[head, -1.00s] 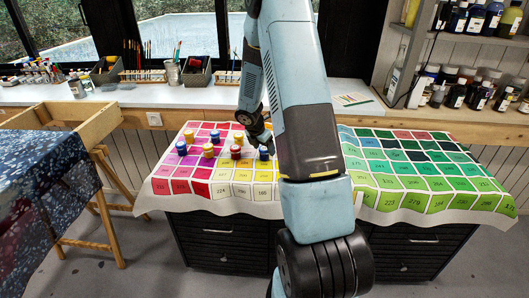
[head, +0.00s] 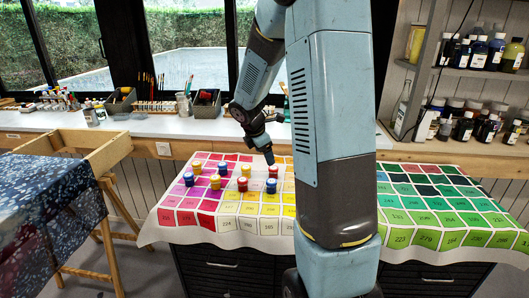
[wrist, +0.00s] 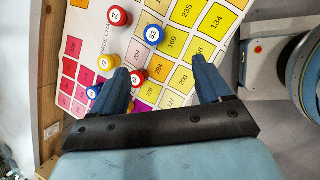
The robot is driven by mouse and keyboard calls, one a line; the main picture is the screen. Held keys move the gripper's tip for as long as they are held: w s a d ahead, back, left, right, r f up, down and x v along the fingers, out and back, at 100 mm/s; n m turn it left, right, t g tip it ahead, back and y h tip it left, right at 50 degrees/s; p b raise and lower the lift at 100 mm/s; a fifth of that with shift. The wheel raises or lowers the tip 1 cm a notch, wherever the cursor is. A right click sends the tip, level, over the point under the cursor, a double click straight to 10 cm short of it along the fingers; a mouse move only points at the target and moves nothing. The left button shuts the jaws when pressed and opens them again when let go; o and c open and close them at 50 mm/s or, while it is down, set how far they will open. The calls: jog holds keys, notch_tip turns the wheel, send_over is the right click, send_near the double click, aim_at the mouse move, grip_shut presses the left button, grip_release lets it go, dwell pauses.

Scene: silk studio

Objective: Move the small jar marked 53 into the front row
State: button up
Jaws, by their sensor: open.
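The small jar marked 53 (wrist: 153,35) has a blue lid and stands upright on the colour chart in the wrist view, beyond and between my fingertips. In the head view it appears to be the blue jar (head: 271,186) at the right end of the nearer row. My gripper (head: 269,160) is above and behind that jar in the head view. In the wrist view my gripper (wrist: 162,74) has its two fingers wide apart, with nothing held between them. A red-lidded jar (wrist: 137,75) stands close by the left fingertip.
Other jars stand on the chart: a red one (head: 242,184), a yellow one (head: 215,182), a blue one (head: 188,179) and several behind. The green part of the chart (head: 440,205) is bare. Paint bottles fill a shelf (head: 465,75) at the right.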

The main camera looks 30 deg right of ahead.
jog(key=s+a+r+m+t+y, duration=0.1)
jog(key=s+a+r+m, duration=0.35)
jog(key=s+r, duration=0.25)
jog(key=s+a+r+m+t, duration=0.1)
jog(key=s+a+r+m, duration=0.2)
jog(key=s+r+m, duration=0.3)
jog(key=s+a+r+m+y, duration=0.1)
jog(key=s+a+r+m, duration=0.1)
jog(key=s, duration=0.5)
jog(key=s+a+r+m+t+y, duration=0.1)
jog(key=s+a+r+m+y, duration=0.1)
jog(key=s+a+m, duration=0.3)
jog(key=s+r, duration=0.1)
jog(key=s, duration=0.2)
jog(key=shift+s, duration=0.3)
jog(key=shift+a+m, duration=0.1)
jog(key=shift+m, duration=0.15)
